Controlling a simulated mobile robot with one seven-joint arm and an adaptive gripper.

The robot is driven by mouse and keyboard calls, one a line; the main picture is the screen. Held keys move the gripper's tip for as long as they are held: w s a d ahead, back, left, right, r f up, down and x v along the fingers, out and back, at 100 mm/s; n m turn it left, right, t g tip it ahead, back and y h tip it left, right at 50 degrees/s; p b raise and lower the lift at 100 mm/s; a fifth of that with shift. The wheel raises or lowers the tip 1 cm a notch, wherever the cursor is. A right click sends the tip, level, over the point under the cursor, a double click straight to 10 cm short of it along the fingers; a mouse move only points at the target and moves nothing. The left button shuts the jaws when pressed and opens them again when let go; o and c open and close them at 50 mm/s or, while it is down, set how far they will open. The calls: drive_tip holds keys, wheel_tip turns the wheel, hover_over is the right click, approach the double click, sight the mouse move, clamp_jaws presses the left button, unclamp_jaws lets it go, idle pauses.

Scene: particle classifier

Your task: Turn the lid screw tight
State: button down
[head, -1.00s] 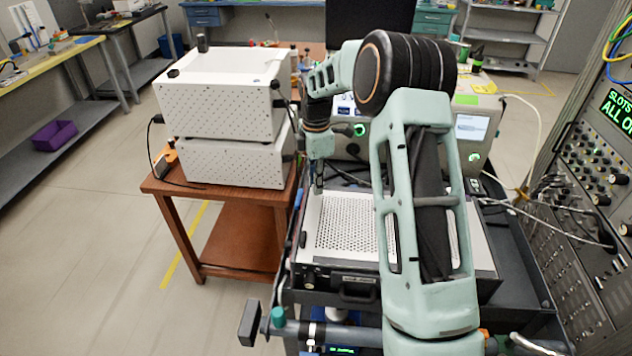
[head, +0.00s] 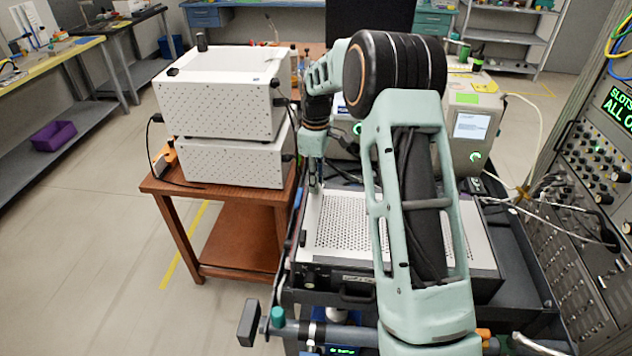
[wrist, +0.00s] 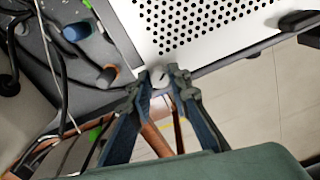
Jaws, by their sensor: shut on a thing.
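The perforated white lid (head: 340,222) lies on top of a dark instrument on the cart, flat in the head view. In the wrist view the lid (wrist: 205,30) fills the upper right, and a pale round screw head (wrist: 160,78) with a dark slot sits at its corner. My gripper (wrist: 160,82) is shut on the lid screw, one fingertip on each side of it. In the head view my gripper (head: 315,187) points down at the lid's far left corner; the screw itself is too small to make out there.
Cables and a blue-capped knob (wrist: 77,32) lie beside the lid's corner in the wrist view. Two stacked white boxes (head: 225,95) stand on a brown table (head: 225,195) at the left. A rack panel with cables (head: 590,170) is at the right.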

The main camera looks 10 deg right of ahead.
drive_tip(key=m, duration=0.5)
drive_tip(key=shift+m, duration=0.4)
drive_tip(key=m, duration=0.5)
drive_tip(key=shift+b, duration=0.35)
drive_tip(key=m, duration=0.5)
drive_tip(key=shift+m, duration=0.4)
drive_tip(key=m, duration=0.5)
drive_tip(key=shift+m+p, duration=0.3)
drive_tip(key=shift+m, duration=0.1)
drive_tip(key=c, duration=1.8)
unclamp_jaws()
drive_tip(key=shift+r, duration=0.15)
